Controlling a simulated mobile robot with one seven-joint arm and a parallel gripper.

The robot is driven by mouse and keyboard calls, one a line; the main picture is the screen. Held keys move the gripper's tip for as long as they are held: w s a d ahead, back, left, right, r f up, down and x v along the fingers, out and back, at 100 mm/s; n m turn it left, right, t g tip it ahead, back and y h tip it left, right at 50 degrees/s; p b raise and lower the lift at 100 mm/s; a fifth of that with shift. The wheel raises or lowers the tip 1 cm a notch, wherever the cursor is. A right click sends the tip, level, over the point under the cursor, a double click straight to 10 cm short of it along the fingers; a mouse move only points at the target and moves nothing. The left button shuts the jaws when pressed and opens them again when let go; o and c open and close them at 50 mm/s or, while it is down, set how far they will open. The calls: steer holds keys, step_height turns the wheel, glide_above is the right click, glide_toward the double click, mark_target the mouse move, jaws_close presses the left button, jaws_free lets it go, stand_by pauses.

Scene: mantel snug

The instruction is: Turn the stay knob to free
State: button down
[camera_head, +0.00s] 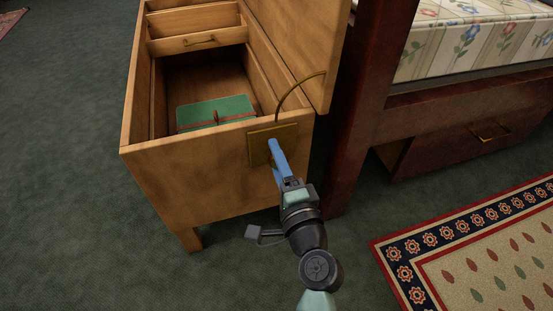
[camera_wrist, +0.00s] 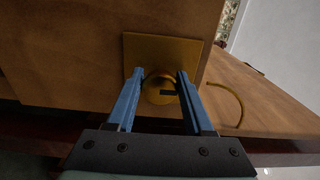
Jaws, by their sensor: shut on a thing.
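The stay knob (camera_wrist: 159,88) is a round brass knob with a dark mark on its face. It sits on a square brass plate (camera_wrist: 190,51) on the end wall of a wooden chest (camera_head: 190,172); the plate also shows in the head view (camera_head: 258,150). My gripper (camera_wrist: 157,76) has its blue fingers on either side of the knob and is shut on it. In the head view my gripper (camera_head: 273,146) hides the knob. A curved brass stay (camera_head: 292,90) runs from near the plate up to the raised lid (camera_head: 311,60).
The open chest holds a green box (camera_head: 214,108) and a tray (camera_head: 196,41) with a small handle. A dark red bed post (camera_head: 362,100) stands close right of the chest. A patterned rug (camera_head: 480,255) lies at the lower right.

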steer(key=shift+c, duration=1.6)
jaws_free()
steer(key=p+v, duration=0.3)
steer(key=v, duration=1)
steer(key=shift+p, duration=0.3)
steer(key=shift+r, duration=0.1)
